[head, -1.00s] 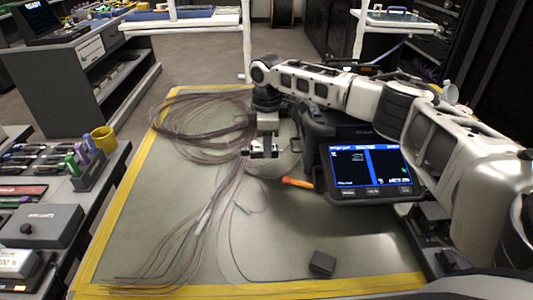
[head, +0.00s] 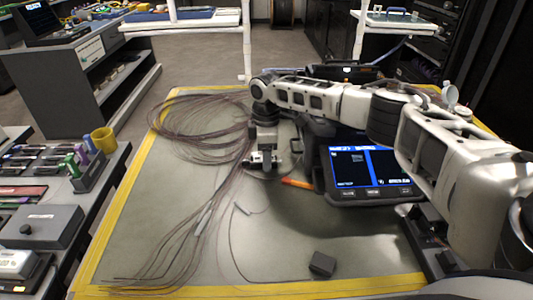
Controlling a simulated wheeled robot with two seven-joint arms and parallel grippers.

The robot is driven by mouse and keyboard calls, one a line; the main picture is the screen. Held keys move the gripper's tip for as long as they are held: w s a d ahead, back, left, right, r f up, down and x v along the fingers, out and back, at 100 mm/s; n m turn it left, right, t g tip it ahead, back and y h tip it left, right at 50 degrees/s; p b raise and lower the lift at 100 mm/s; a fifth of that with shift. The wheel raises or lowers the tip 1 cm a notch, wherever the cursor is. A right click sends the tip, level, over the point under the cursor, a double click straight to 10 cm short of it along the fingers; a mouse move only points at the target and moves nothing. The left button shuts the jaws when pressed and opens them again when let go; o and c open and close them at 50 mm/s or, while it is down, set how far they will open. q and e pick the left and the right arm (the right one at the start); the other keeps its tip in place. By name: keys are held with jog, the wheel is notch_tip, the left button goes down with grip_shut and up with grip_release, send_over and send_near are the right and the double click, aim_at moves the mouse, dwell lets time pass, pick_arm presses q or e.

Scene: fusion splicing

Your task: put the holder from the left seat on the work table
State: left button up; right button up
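The fusion splicer (head: 372,170) stands at the right of the work table (head: 290,225), with its blue-lit screen facing me. My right arm crosses above it and hides its top, so I cannot see the left seat or any holder in it. My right gripper (head: 264,162) points down just left of the splicer, beside the fibre bundle. Its fingertips are small here, and I cannot tell whether they are apart or hold anything. A small dark grey block (head: 322,264) lies on the table near the front; I cannot tell whether it is a holder. My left gripper is not in view.
Thin brown fibres (head: 205,125) coil and spread over the table's left half. An orange-handled tool (head: 298,183) lies by the splicer. A side bench with tools and a yellow cup (head: 104,139) stands at left. The table's front middle is mostly clear.

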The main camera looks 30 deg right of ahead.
notch_tip(320, 180, up, 12)
jog(key=shift+r, duration=0.15)
dwell(0.4)
dwell(0.3)
